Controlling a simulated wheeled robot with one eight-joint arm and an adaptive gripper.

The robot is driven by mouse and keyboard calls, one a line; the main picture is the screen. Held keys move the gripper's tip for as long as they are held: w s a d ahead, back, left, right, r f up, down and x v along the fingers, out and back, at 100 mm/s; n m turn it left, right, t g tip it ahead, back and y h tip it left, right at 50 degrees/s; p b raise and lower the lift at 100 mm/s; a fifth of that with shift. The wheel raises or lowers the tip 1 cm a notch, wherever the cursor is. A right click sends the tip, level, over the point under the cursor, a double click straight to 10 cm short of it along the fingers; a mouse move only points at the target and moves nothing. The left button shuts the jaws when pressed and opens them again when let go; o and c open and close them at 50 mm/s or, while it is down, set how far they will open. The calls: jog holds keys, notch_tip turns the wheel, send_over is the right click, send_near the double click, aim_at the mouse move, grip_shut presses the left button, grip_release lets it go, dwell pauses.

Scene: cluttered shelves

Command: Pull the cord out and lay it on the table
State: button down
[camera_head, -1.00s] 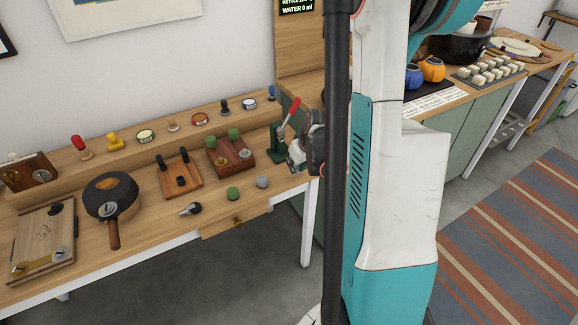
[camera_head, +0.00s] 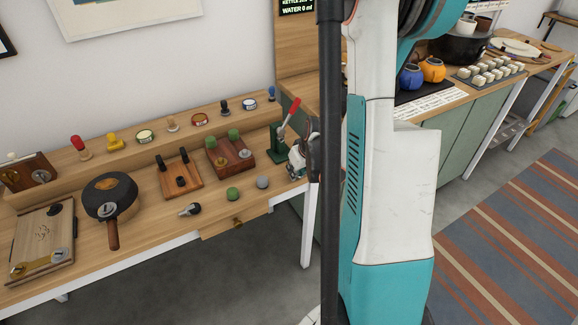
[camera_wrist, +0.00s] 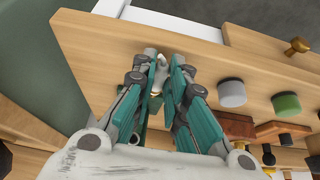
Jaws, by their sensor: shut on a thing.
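My gripper (camera_wrist: 163,78) is shut on a small pale thing (camera_wrist: 158,86) in the wrist view, low over the wooden table (camera_wrist: 120,50). The fingers hide most of it, so I cannot tell whether it is the cord. In the head view my gripper (camera_head: 296,160) is at the right end of the table (camera_head: 150,235), beside a green stand (camera_head: 277,150) with a red-handled lever (camera_head: 289,114). No length of cord can be made out in either view.
A green knob (camera_head: 233,194) and a grey knob (camera_head: 263,182) sit near the table's front edge, left of my gripper. A wooden block with green knobs (camera_head: 229,156) is behind them. A black-handled board (camera_head: 181,179) and a round pan (camera_head: 112,194) are farther left.

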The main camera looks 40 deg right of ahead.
jog(key=c, duration=1.5)
grip_release()
jog(key=shift+v, duration=6)
